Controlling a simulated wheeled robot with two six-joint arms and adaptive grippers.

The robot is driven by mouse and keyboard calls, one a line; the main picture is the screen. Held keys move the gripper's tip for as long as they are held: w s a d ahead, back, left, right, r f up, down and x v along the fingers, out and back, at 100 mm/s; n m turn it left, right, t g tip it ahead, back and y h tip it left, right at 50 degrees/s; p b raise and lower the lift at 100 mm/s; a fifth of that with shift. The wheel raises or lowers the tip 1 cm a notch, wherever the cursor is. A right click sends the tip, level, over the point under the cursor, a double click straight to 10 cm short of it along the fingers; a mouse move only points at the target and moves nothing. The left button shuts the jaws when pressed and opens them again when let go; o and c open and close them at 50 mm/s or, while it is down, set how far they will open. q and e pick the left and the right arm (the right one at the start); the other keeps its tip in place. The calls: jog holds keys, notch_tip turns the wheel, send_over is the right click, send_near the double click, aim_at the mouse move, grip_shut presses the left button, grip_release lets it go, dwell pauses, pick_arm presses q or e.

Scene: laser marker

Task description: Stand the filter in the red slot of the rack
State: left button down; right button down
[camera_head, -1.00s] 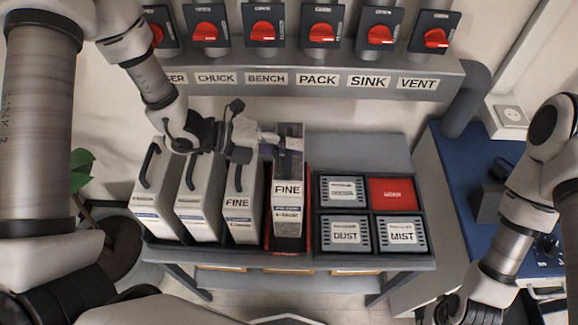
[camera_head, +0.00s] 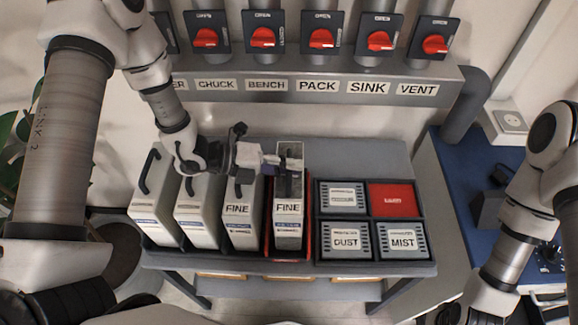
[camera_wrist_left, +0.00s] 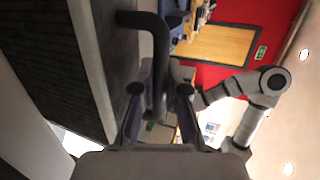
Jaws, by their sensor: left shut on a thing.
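The filter (camera_head: 289,213), a pale upright box labelled FINE with a dark top, stands within the red slot (camera_head: 308,240) of the rack (camera_head: 215,254). Red edges show on both sides of it; its bottom end is hidden, so I cannot tell whether it rests on the slot floor. My left gripper (camera_head: 286,167) is shut on its black handle. In the left wrist view the handle (camera_wrist_left: 157,60) runs between the fingers (camera_wrist_left: 160,100), beside the filter's dark side (camera_wrist_left: 65,50). My right gripper (camera_head: 450,314) is partly cut off at the bottom right edge.
Several similar filters (camera_head: 240,215) stand in the slots to the left, close beside the held one. A dark tray (camera_head: 317,225) with DUST, MIST and red compartments lies to the right. A panel with red rotary switches (camera_head: 263,38) is behind. The grey shelf top (camera_head: 350,157) behind the tray is clear.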

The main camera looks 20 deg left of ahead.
pick_arm(q)
jog(key=c, duration=1.2)
grip_release()
jog(key=shift+s+f, duration=0.25)
jog(key=shift+f, duration=0.1)
jog(key=shift+a+r+p, duration=0.15)
jog(key=shift+r+p, duration=0.8)
jog(key=shift+p, duration=0.05)
jog(key=p+v, duration=0.9)
jog(key=v, duration=0.2)
jog(key=shift+a+r, duration=0.1)
jog(key=shift+r, duration=0.1)
jog(key=shift+a, duration=0.2)
jog(key=shift+f, duration=0.2)
